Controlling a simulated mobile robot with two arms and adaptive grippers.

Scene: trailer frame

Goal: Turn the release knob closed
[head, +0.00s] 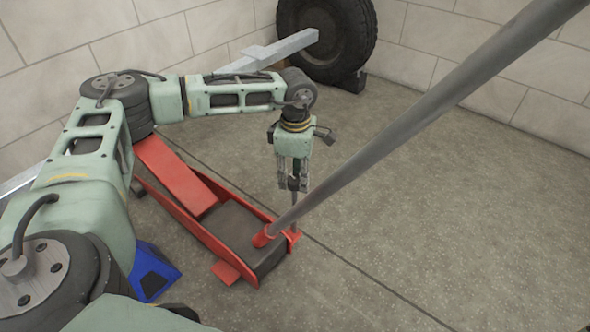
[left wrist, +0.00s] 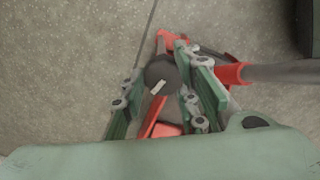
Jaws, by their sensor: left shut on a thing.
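The release knob (left wrist: 160,72) shows in the left wrist view as a dark round disc with a pale mark on its face. The mark slants from lower left to upper right. My left gripper (left wrist: 165,85) has one finger on each side of the knob and is shut on it. In the head view my left gripper (head: 293,184) points straight down beside the handle end of the red floor jack (head: 185,180). There the fingers mostly hide the knob. My right gripper is in neither view.
The long grey jack handle (head: 400,141) rises from its red socket (head: 263,236) to the upper right, close beside my left gripper. A tyre (head: 361,35) and a grey metal beam (head: 275,52) are at the back. A blue stand (head: 150,272) is left of the jack. Floor at right is clear.

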